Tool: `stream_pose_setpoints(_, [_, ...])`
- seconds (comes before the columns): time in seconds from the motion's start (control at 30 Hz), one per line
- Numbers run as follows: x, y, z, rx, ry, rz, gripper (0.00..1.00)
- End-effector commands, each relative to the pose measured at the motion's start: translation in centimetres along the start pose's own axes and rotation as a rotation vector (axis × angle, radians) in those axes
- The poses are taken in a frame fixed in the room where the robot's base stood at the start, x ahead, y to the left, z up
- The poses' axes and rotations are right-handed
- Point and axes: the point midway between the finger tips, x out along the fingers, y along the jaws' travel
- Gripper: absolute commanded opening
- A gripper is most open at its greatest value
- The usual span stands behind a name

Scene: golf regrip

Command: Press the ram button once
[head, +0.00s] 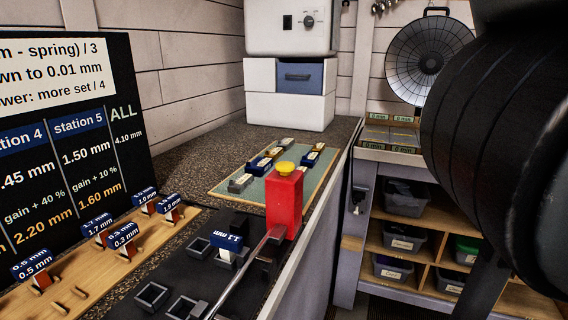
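The ram button is a yellow round cap (286,168) on top of an upright red block (284,203), right of centre in the head view. The block stands at the right edge of the dark bench, and nothing touches the cap. A thin rod (240,272) slants from the front of the bench up to the foot of the red block. My gripper is not in view. Large black rounded parts of my arm fill the right side of the picture, apart from the button.
A black fixture with square sockets (152,296) and a 1.1 mm tag (227,240) lies in front. A wooden rack (100,262) with blue tags is at left. A green tray (250,184) with several small blocks lies behind the button. Shelves with bins (400,240) stand right.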

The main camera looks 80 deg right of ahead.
Motion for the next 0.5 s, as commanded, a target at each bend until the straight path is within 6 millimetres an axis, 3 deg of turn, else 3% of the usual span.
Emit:
stream_pose_setpoints(0.13, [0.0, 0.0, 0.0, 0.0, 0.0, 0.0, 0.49])
stream_pose_setpoints(0.5, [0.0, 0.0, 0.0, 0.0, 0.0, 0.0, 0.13])
